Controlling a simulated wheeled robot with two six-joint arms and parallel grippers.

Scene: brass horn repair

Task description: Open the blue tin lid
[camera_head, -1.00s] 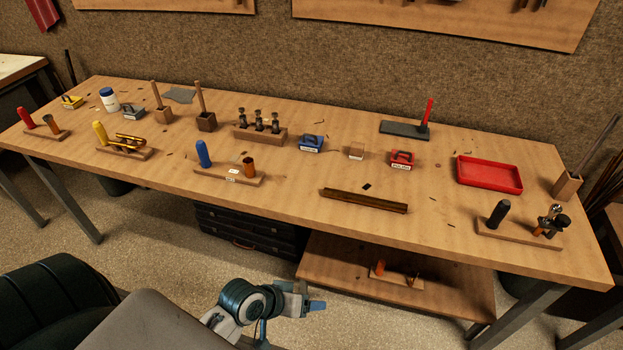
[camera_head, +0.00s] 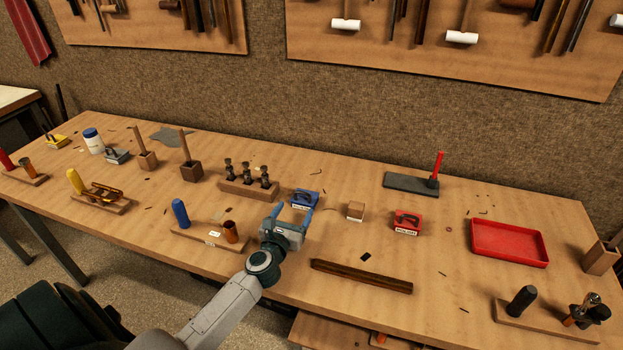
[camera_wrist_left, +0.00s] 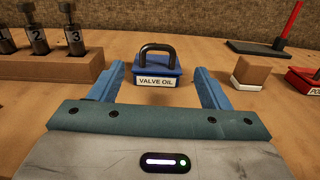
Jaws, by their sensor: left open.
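The blue tin (camera_head: 304,197) stands on the workbench right of the middle of the head view. In the left wrist view the blue tin (camera_wrist_left: 157,70) has a dark arched handle on its lid and a white label reading "VALVE OIL". The lid looks closed. My left gripper (camera_head: 290,215) is open and empty. In the left wrist view its two blue fingers (camera_wrist_left: 157,90) point toward the tin, one to each side, with the tin a little beyond the tips. My right gripper is not in view.
A wooden rack with three numbered valves (camera_head: 249,187) stands left of the tin. A small wooden block (camera_head: 355,210) and a red tin (camera_head: 407,222) stand to its right. A long dark wooden strip (camera_head: 361,276) lies in front, near the bench edge.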

